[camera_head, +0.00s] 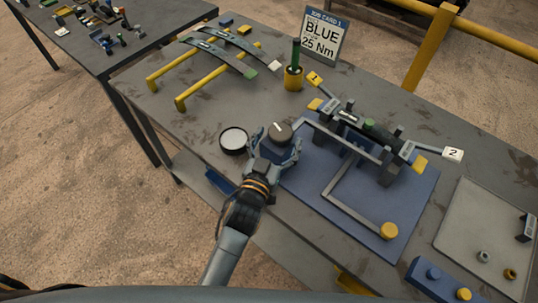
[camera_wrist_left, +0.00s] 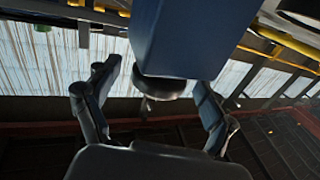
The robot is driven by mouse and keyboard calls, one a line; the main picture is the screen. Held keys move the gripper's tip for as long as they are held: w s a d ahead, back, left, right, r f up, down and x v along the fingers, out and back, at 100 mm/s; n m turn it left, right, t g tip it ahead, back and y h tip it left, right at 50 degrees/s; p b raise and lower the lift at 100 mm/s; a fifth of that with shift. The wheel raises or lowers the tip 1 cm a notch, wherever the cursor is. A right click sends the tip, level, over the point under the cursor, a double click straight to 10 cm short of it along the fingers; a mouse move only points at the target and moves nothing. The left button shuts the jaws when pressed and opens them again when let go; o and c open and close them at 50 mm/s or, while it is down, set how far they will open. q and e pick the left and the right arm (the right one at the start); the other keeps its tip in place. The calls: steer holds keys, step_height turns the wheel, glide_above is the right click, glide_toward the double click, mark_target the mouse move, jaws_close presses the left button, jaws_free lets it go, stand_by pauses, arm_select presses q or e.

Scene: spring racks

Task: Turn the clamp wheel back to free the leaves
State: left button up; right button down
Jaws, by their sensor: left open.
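The clamp wheel (camera_head: 280,132) is a dark round knob with a white mark, at the left end of the clamp fixture (camera_head: 352,142). In the left wrist view, a dark round part (camera_wrist_left: 160,88), likely this wheel, shows between the fingers below a blue block (camera_wrist_left: 190,40). My left gripper (camera_head: 276,145) is open with its fingers on either side of the wheel; contact cannot be told. The leaves in the fixture are dark bars, with ends tagged 1 (camera_head: 314,79) and 2 (camera_head: 453,154). My right gripper is not in view.
A crank arm with a yellow knob (camera_head: 389,230) lies over the blue mat (camera_head: 320,195). Two curved leaves (camera_head: 222,54) rest on yellow rails. A job card (camera_head: 324,36) reads BLUE 25 Nm. A round dish (camera_head: 233,139) and a grey tray (camera_head: 470,225) flank the fixture.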

arm_select(q)
steer(key=v, duration=1)
steer(key=shift+w, duration=0.1)
